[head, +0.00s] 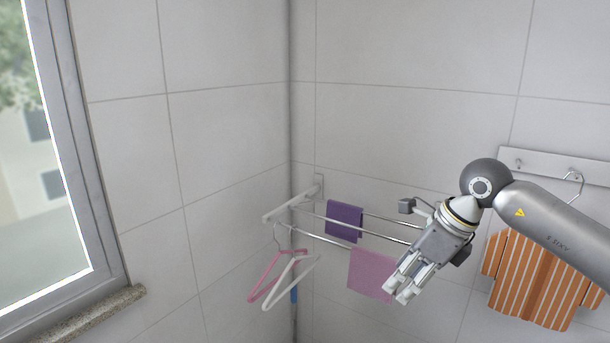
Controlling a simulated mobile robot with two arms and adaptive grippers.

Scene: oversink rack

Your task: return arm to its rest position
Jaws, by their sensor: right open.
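My right arm comes in from the right edge of the head view. Its gripper (402,291) is open and points down and to the left. Nothing shows between its fingers. It appears in front of the wall rack and covers part of the rack's bars and the right edge of a pink cloth (369,272). I cannot tell how far it is from the cloth. My left gripper is not in view.
A wall rack (292,199) with metal bars holds the pink cloth, a purple cloth (343,221), a pink hanger (264,277) and a white hanger (288,283). An orange striped shirt (541,280) hangs from a hook rail (550,164) behind my arm. A window (40,150) is at left.

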